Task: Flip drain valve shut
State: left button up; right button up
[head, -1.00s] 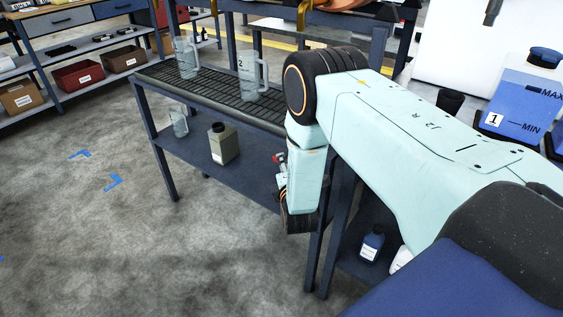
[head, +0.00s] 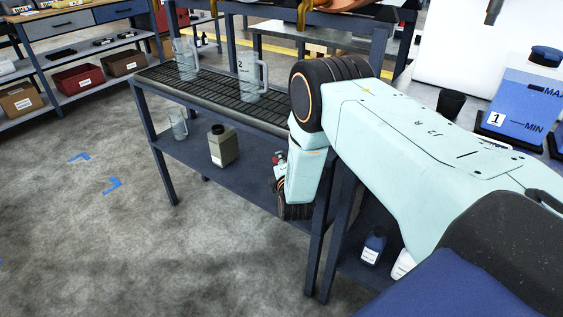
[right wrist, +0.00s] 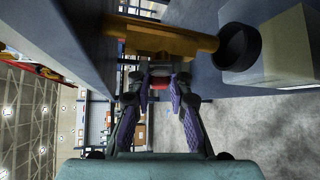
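The drain valve shows in the right wrist view as a brass-coloured body (right wrist: 165,38) running across the upper middle. A small red part (right wrist: 159,82) shows beyond the fingers; I cannot tell if it is the valve's lever or something behind. My right gripper (right wrist: 157,82) points at the valve with its two purple-padded fingers apart and nothing visibly held. No contact with the valve is clear. In the head view, my right arm hangs down in front of the trolley (head: 213,108), and its fingers and the valve are mostly hidden. My left gripper is out of view.
A beige bottle (head: 222,148) with a dark cap stands on the trolley's lower shelf; it also shows close to the valve in the right wrist view (right wrist: 285,45). Clear jugs (head: 250,80) stand on the grating. A blue bottle (head: 373,248) stands low right. Floor at left is free.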

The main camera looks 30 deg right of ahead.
grip_shut()
jog(key=shift+f+m+t+b, duration=0.1)
jog(key=shift+m+t+b, duration=0.3)
jog(key=shift+t, duration=0.1)
jog(key=shift+r+m+t+h+b, duration=0.4)
jog(key=shift+m+t+b, duration=0.15)
jog(key=shift+m+t, duration=0.2)
jog(key=shift+w, duration=0.1)
jog(key=o, duration=0.6)
grip_release()
